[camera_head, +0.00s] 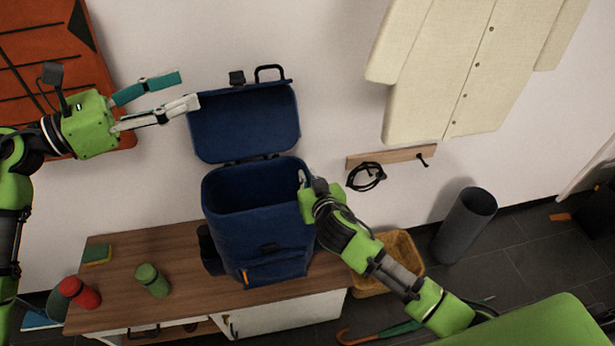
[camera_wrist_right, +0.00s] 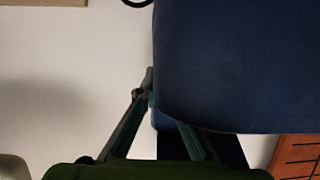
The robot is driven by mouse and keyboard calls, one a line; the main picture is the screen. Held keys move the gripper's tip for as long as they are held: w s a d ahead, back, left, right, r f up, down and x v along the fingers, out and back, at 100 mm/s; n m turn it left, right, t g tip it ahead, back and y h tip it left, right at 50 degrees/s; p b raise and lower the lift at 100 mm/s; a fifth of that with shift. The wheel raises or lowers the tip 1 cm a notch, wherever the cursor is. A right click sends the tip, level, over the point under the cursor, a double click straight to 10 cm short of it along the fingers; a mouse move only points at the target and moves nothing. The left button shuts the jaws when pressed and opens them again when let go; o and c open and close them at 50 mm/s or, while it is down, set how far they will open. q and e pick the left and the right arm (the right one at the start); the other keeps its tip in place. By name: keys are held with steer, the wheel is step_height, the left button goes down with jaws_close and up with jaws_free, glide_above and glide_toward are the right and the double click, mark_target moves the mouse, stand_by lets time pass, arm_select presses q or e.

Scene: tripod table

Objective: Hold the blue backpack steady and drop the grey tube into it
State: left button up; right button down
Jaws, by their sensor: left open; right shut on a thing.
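The blue backpack (camera_head: 262,235) stands upright on the wooden cabinet top, its lid (camera_head: 245,122) raised and its mouth open. The dark grey tube (camera_head: 465,225) stands upright on the floor at the right, apart from both grippers. My right gripper (camera_head: 303,178) is shut on the backpack at the right side of its rim; its fingertips are partly hidden. In the right wrist view the backpack (camera_wrist_right: 240,60) fills the upper right and covers part of the fingers. My left gripper (camera_head: 190,91) is open and empty, in the air left of the raised lid.
A wicker basket (camera_head: 402,252) is on the floor between cabinet and tube. A cream coat (camera_head: 455,70) and a wooden hook rail (camera_head: 392,156) are on the wall.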

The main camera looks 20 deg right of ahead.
steer(key=shift+f, duration=0.1)
steer(key=c, duration=2.1)
jaws_free()
steer(key=shift+s, duration=0.1)
